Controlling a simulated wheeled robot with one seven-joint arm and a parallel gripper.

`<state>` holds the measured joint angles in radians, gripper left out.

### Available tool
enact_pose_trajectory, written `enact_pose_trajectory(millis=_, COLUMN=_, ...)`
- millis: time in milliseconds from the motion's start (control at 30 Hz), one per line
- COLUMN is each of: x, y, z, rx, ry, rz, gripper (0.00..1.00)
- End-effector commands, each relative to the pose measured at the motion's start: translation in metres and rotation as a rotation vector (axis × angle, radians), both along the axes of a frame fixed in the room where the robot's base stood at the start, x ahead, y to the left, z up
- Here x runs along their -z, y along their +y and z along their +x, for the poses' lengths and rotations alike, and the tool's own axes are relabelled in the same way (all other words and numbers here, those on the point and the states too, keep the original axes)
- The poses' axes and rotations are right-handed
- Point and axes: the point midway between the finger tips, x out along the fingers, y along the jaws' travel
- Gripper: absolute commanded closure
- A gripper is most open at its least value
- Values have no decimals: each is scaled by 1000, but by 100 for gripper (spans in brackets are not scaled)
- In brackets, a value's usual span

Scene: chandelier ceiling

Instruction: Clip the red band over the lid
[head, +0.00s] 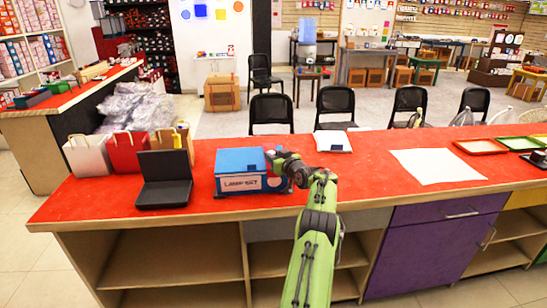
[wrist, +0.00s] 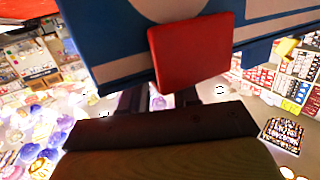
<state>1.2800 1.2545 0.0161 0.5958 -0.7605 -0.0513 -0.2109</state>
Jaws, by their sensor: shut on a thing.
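A blue box (head: 238,181) with a white "LAMP SET" label and a blue lid (head: 240,160) stands on the red counter. My gripper (head: 279,160) is at the box's right side, near the top edge. In the wrist view the box (wrist: 100,40) fills the top of the picture, blue with a pale stripe. The red band (wrist: 195,52) shows there as a flat red piece in front of the box's edge. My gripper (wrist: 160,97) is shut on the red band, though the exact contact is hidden. I cannot tell whether the band touches the lid.
A black open case (head: 164,180) stands left of the box, with paper bags (head: 128,151) behind it. A white sheet (head: 438,166) and coloured trays (head: 481,146) lie to the right. The counter right of my arm is mostly clear. Black chairs (head: 335,103) stand behind.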

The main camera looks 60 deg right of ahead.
Motion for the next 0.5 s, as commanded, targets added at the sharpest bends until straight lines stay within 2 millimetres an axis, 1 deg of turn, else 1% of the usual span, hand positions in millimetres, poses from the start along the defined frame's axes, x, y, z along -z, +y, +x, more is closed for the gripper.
enact_pose_trajectory(millis=167, x=1, y=0, z=0, rx=2, ry=1, rz=1, gripper=100)
enact_pose_trajectory(millis=200, x=1, y=0, z=0, rx=2, ry=1, rz=1, gripper=65)
enact_pose_trajectory(millis=333, x=1, y=0, z=0, rx=2, ry=1, rz=2, gripper=45)
enact_pose_trajectory(millis=367, x=1, y=0, z=0, rx=1, ry=1, rz=2, gripper=43)
enact_pose_trajectory(millis=500, x=1, y=0, z=0, rx=1, ry=1, rz=2, gripper=43)
